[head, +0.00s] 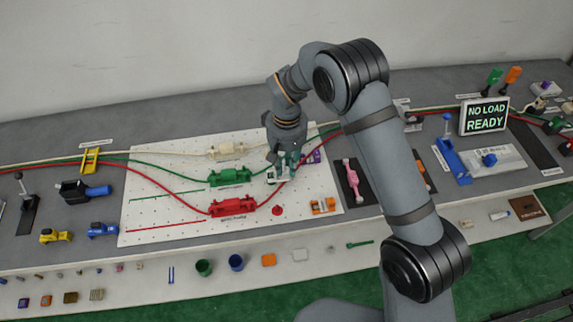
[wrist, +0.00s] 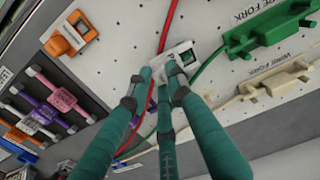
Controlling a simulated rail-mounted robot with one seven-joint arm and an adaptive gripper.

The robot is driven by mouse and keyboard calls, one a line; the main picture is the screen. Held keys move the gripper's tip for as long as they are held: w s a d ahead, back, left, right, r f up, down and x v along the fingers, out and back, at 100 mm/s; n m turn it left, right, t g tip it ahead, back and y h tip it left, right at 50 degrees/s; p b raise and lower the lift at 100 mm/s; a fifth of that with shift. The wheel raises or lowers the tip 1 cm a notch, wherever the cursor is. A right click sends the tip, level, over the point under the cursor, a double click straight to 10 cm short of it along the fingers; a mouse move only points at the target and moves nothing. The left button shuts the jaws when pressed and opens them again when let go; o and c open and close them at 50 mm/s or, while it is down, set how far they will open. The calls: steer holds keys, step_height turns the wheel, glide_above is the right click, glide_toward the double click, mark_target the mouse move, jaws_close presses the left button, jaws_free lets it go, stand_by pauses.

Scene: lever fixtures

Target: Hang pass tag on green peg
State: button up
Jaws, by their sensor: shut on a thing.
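The pass tag (wrist: 178,60), a white piece with a green patch, is between the tips of my gripper (wrist: 158,80) in the wrist view. My gripper is shut on it, over the white pegboard (wrist: 120,55). In the head view my gripper (head: 284,163) is at the right part of the board, with the white tag (head: 272,177) at its tips. I cannot make out a green peg in either view; it may be hidden by the gripper or tag. I cannot tell whether the tag touches the board.
A green wire fork (head: 230,177) is left of my gripper, with a red fork (head: 232,206) and a cream fork (head: 228,151) nearby. A red cable (wrist: 166,35) passes close by the tag. A red cone (head: 278,211) and orange block (head: 323,206) are at the board's front.

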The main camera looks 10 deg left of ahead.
steer(key=shift+f, duration=0.35)
steer(key=shift+f+b, duration=0.5)
steer(key=shift+b, duration=0.2)
steer(key=o, duration=0.9)
steer(key=shift+o, duration=1.1)
steer(key=shift+o, duration=1.2)
steer(key=shift+r, duration=0.15)
